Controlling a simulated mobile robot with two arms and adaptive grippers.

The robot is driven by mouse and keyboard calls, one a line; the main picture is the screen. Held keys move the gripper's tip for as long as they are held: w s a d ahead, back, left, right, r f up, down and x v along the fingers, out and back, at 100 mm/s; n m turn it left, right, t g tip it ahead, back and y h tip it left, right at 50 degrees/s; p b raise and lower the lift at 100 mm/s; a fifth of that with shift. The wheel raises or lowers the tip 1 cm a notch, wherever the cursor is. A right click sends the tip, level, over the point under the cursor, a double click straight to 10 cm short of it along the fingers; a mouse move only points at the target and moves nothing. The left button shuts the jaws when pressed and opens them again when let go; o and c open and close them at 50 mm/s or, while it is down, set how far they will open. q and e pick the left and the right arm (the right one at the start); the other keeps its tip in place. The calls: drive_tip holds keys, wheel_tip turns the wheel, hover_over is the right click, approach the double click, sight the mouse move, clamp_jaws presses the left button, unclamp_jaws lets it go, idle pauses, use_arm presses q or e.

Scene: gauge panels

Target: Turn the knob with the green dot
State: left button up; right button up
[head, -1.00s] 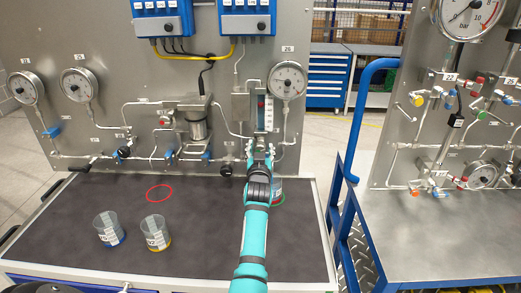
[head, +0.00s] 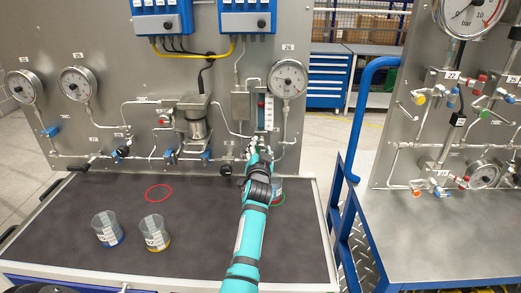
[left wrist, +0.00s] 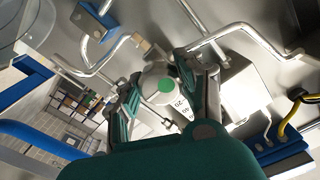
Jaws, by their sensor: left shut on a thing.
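The knob with the green dot (left wrist: 165,86) is a pale round knob in the left wrist view. It sits at the end of a clear scale tube with printed numbers. My left gripper (left wrist: 162,92) has one finger on each side of the knob and is shut on it. In the head view my left gripper (head: 254,149) is at the panel, below the tube with the scale (head: 266,110), and covers the knob. My right gripper is in neither view.
Pipes, valves and a round gauge (head: 288,78) surround the gripper on the grey panel (head: 225,75). Beakers with blue (head: 107,229) and yellow (head: 155,232) bases stand on the dark mat (head: 200,210). Another beaker (head: 277,188) is partly behind my arm. A blue rail (head: 356,115) stands right.

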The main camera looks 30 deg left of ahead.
use_arm(q)
drive_tip(key=o, duration=1.2)
drive_tip(key=shift+a+f, duration=0.1)
drive_tip(key=shift+f, duration=0.05)
wheel_tip(320, 180, up, 10)
drive_tip(key=shift+r, duration=0.1)
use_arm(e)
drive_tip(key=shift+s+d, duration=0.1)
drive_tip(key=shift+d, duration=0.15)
